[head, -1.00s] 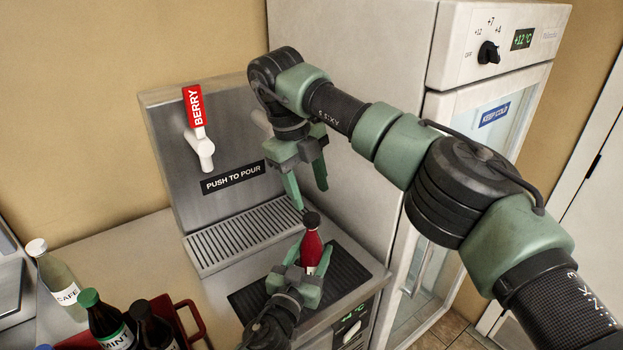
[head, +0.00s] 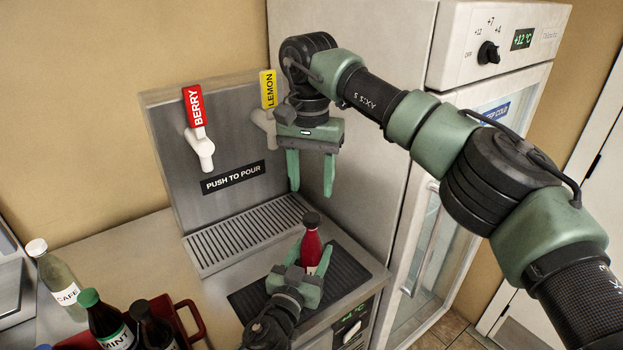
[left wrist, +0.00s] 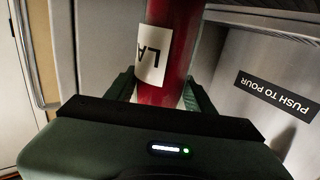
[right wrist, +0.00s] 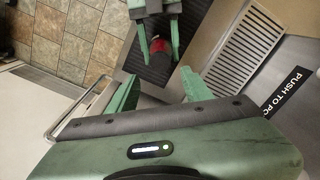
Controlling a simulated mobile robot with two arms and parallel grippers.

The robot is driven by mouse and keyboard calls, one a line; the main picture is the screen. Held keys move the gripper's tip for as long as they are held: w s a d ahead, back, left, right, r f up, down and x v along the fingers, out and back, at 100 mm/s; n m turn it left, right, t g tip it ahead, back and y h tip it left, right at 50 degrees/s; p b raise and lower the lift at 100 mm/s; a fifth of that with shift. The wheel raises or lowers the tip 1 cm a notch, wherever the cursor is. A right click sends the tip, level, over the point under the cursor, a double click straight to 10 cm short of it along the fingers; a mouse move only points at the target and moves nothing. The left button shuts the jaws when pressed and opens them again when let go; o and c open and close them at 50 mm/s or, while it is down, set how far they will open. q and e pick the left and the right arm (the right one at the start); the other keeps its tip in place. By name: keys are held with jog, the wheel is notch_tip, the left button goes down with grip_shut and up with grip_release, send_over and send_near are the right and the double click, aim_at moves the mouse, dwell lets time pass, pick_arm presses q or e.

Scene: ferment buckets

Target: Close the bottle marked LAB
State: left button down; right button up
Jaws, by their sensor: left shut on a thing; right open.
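The red bottle (head: 312,250) stands upright on the dark ribbed mat, with a dark cap (head: 311,219) on its neck; I cannot tell how tight the cap sits. In the left wrist view its white label (left wrist: 153,55) shows the letters "LA", the rest turned out of sight. My left gripper (head: 302,275) is shut around the bottle's body. My right gripper (head: 311,190) is open and empty, fingers pointing down, above the cap and apart from it. In the right wrist view the cap (right wrist: 158,70) shows beyond the open fingers (right wrist: 155,88).
The dispenser has a BERRY tap (head: 200,145), a LEMON tap (head: 268,95) and a drip grate (head: 245,235). A fridge (head: 425,250) stands at right.

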aim_at(311, 217)
jog(key=shift+r+n, duration=0.1)
jog(key=shift+n, duration=0.8)
jog(key=shift+f, duration=4.05)
jog(key=shift+c, duration=0.3)
